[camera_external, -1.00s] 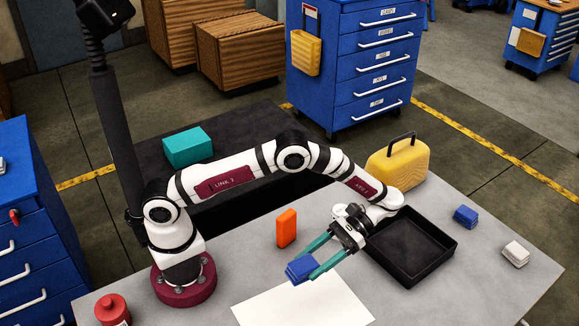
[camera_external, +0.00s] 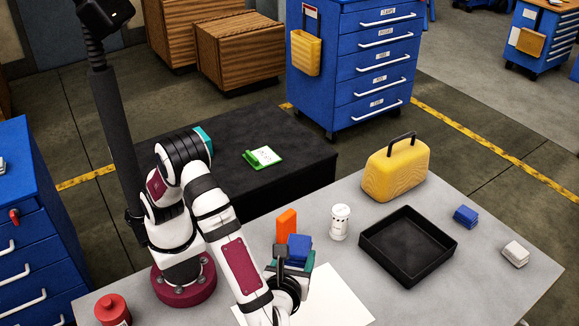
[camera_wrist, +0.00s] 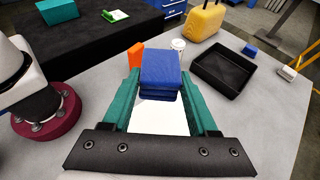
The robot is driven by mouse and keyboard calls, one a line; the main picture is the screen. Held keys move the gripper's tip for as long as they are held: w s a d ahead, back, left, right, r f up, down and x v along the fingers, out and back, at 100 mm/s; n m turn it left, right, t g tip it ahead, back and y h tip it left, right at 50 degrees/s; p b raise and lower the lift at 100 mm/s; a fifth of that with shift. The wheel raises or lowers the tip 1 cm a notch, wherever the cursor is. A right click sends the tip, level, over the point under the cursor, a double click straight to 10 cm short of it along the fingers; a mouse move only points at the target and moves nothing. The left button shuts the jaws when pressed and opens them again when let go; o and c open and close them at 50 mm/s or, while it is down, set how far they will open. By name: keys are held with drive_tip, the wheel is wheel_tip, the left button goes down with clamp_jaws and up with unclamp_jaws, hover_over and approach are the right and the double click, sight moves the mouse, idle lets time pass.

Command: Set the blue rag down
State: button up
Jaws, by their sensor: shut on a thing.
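A folded blue rag (camera_external: 298,247) is between the teal fingers of my gripper (camera_external: 296,262), which is shut on it. In the wrist view the rag (camera_wrist: 160,72) fills the space between the fingertips (camera_wrist: 160,88). A white sheet (camera_external: 335,295) lies flat on the grey table, partly hidden by my arm; it also shows below the rag in the wrist view (camera_wrist: 158,120). I cannot tell how high the rag is above it. A second folded blue rag (camera_external: 465,216) lies at the table's right side.
An orange block (camera_external: 286,224) stands just behind the held rag, with a white cup (camera_external: 340,222) to its right. A black tray (camera_external: 408,247), yellow case (camera_external: 396,170) and white folded cloth (camera_external: 515,253) are farther right. A red container (camera_external: 112,309) stands front left.

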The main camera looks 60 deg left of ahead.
wheel_tip(320, 180, down, 10)
hover_over(319, 287)
drive_tip(key=f, duration=0.7)
drive_tip(key=shift+s+d+f, duration=0.1)
drive_tip(key=shift+s+f, duration=0.1)
drive_tip(key=shift+f, duration=0.15)
wheel_tip(319, 287, down, 4)
drive_tip(key=shift+w+f, duration=0.1)
drive_tip(key=shift+w, duration=0.05)
drive_tip(key=shift+f, duration=0.1)
drive_tip(key=o, duration=1.3)
drive_tip(key=shift+o, duration=0.2)
